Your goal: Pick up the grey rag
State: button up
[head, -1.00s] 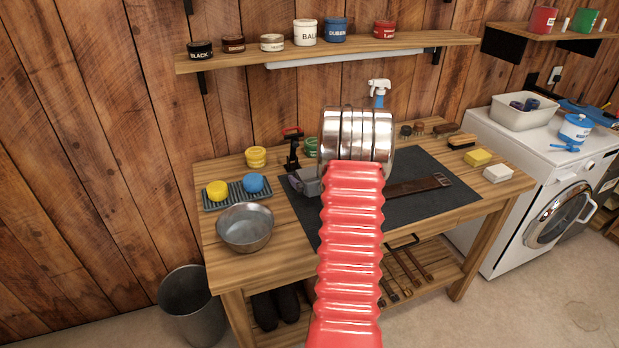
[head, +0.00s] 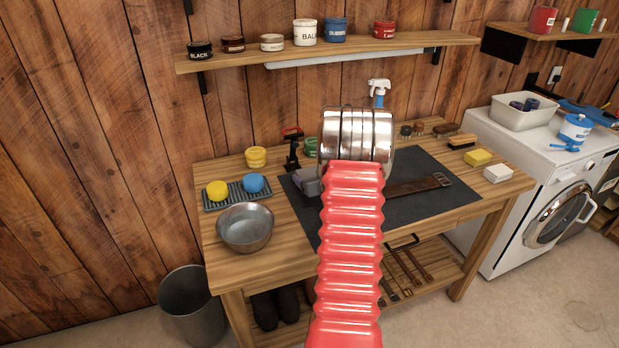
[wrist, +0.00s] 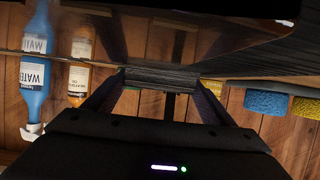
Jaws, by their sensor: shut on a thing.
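In the wrist view my gripper (wrist: 162,76) has its two dark fingers on either side of a dark grey, finely streaked piece, which I take to be the grey rag (wrist: 160,83). The fingers are closed against it. In the head view my red arm and its shiny metal wrist hide most of the gripper. A small grey shape (head: 307,183) shows just left of the arm over the dark mat (head: 415,205); I cannot tell how much of it is rag and how much is gripper. Any gap between rag and mat is hidden.
A metal bowl (head: 245,228) and a ribbed tray (head: 229,199) with yellow and blue sponges are on the left. A brown strap (head: 418,187) lies on the mat. A spray bottle (head: 379,92) and brushes (head: 454,128) stand behind. A shelf (head: 270,57) hangs above.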

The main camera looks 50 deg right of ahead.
aim_at(312, 175)
jog(key=shift+r, duration=0.1)
notch_tip(312, 175, up, 18)
dwell(0.7)
